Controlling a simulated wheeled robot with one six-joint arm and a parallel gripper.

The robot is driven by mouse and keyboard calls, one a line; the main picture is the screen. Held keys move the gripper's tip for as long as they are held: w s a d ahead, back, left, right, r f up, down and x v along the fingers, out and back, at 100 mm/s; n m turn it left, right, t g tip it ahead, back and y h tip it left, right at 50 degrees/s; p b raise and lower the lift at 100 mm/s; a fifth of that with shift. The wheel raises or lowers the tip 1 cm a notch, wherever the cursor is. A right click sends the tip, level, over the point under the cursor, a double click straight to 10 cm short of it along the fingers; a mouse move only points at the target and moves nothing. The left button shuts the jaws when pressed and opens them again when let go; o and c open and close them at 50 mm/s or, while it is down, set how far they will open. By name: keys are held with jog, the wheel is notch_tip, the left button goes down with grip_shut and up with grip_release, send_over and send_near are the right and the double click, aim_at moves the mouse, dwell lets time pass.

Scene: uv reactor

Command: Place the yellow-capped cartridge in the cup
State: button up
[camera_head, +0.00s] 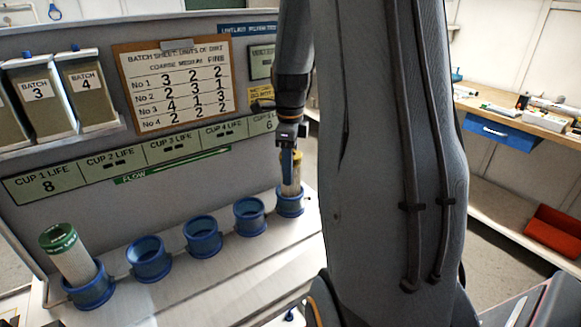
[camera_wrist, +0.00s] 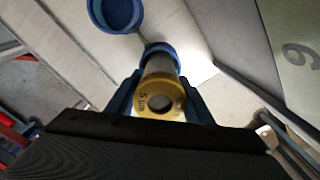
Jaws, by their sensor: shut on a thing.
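The yellow-capped cartridge (camera_wrist: 158,104) is between the two fingers of my gripper (camera_wrist: 161,96) in the wrist view, its ringed cap facing the camera. In the head view its pale body (camera_head: 291,187) stands about upright at the rightmost blue cup (camera_head: 290,205). My gripper (camera_head: 289,162) is shut on its upper part, and the cap is mostly hidden there. The cartridge's lower end lines up with that cup, which shows as a blue ring in the wrist view (camera_wrist: 163,50). I cannot tell how deep it sits.
A green-capped cartridge (camera_head: 70,256) leans in the leftmost cup (camera_head: 89,292). The three cups between, such as the middle one (camera_head: 203,237), look empty. The panel with the cup life displays (camera_head: 110,160) rises close behind the row. A workbench (camera_head: 520,115) stands at the right.

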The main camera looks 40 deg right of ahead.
jog(key=o, duration=1.1)
jog(key=shift+f, duration=0.1)
notch_tip(320, 180, up, 12)
jog(key=b, duration=0.3)
jog(key=shift+r, duration=0.2)
jog(key=shift+s+a+f+n+t, duration=0.15)
jog(key=shift+s+a+f+n, duration=1.8)
jog(key=shift+a+f+n, duration=1.65)
jog(key=shift+s+a+f+n+t, duration=0.2)
jog(key=shift+s+a+f+n, duration=1.85)
jog(key=shift+a+n, duration=2.85)
jog(key=shift+s+a+f+n+t, duration=0.15)
jog(key=shift+s+a+f+n, duration=2.35)
jog(key=shift+n, duration=2.8)
jog(key=shift+w+a+f, duration=0.5)
jog(key=shift+w+a, duration=0.15)
jog(key=shift+a, duration=0.05)
